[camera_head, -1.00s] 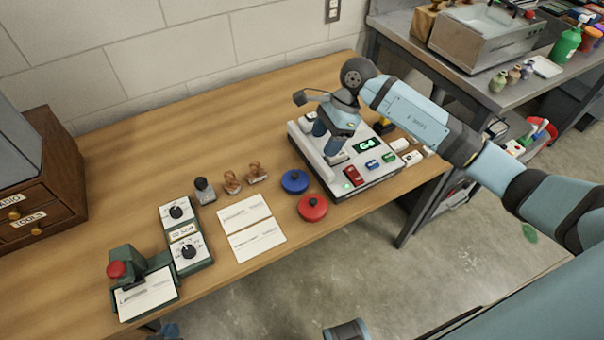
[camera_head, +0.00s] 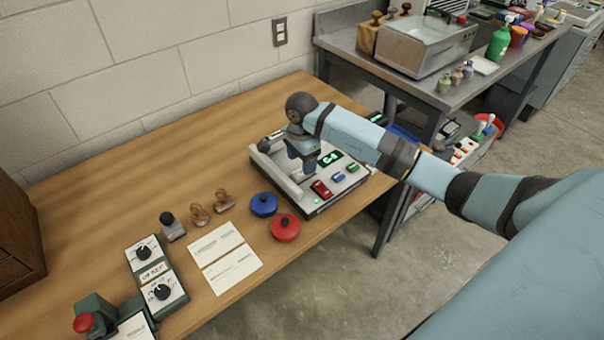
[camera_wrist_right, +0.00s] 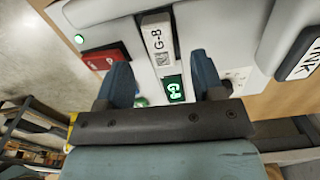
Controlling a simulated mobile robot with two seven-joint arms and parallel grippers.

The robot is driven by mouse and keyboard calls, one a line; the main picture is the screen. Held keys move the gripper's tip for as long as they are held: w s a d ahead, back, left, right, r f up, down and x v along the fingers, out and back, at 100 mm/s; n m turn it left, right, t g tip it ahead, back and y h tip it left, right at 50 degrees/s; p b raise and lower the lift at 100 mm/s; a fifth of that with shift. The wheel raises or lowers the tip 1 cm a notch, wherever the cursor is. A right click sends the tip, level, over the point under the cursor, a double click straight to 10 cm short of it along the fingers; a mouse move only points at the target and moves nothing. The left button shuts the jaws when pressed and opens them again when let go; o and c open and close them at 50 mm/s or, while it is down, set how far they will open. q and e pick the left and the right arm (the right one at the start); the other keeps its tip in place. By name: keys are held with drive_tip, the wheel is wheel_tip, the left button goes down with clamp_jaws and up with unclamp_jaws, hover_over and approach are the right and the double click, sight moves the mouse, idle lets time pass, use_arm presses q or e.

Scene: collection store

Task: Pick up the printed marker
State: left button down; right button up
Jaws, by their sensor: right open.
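The printed marker (camera_wrist_right: 158,45) is a white strip lettered "G-8", lying in a channel of the white label machine (camera_wrist_right: 216,30). My right gripper (camera_wrist_right: 163,82) is open and points at the machine, with one finger on each side of the strip's line. The strip shows between the fingers, and I see no contact. In the head view my right gripper (camera_head: 300,168) is over the left part of the machine (camera_head: 324,204), and its hand hides the marker. My left gripper is not in view.
A metal bench (camera_head: 470,85) stands at the right.

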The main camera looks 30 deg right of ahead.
sight(298, 176)
drive_tip(key=shift+f, duration=2)
drive_tip(key=shift+d, duration=0.1)
drive_tip(key=c, duration=1.1)
drive_tip(key=shift+r, duration=0.1)
